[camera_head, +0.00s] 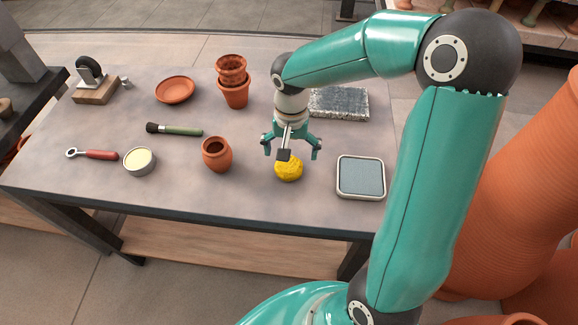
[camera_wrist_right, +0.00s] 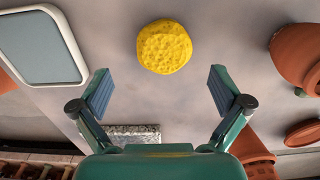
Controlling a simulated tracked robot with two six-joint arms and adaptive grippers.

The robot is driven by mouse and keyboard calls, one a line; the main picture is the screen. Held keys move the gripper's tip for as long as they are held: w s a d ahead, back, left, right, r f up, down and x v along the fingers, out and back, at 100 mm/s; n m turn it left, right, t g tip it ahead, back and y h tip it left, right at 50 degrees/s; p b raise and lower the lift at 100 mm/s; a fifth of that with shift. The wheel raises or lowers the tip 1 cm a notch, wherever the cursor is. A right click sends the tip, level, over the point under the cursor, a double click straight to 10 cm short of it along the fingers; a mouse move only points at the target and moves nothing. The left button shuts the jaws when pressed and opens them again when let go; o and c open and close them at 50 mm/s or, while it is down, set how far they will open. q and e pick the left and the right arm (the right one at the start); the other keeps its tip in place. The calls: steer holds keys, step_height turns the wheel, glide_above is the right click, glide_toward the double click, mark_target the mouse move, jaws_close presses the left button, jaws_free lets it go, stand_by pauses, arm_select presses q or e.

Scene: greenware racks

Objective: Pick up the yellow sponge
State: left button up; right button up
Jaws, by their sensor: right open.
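The yellow sponge (camera_head: 289,172) is round and pitted and lies on the grey table near its front edge, right of the middle. My right gripper (camera_head: 291,150) is above and just behind it, fingers pointing down and spread apart. In the right wrist view the sponge (camera_wrist_right: 164,47) shows whole, beyond the two open fingertips (camera_wrist_right: 160,90) and roughly centred between them. Nothing is between the fingers, and they look apart from the sponge. My left gripper is in neither view.
A grey-topped tray (camera_head: 361,178) lies right of the sponge and a clay pot (camera_head: 217,154) stands left of it. A speckled slab (camera_head: 339,104) lies behind my gripper. Stacked pots (camera_head: 234,92), a saucer (camera_head: 175,90), a brush (camera_head: 180,131) and a tin (camera_head: 140,161) stand farther left.

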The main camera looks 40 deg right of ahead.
mark_target(288, 166)
steer(key=f, duration=0.3)
steer(key=f+p, duration=0.1)
steer(key=shift+a+f, duration=0.2)
steer(key=shift+a, duration=0.2)
steer(key=shift+f, duration=0.55)
steer(key=c, duration=1.1)
steer(key=shift+r, duration=0.1)
step_height(288, 166, up, 20)
steer(key=o, duration=0.5)
steer(key=c, duration=0.5)
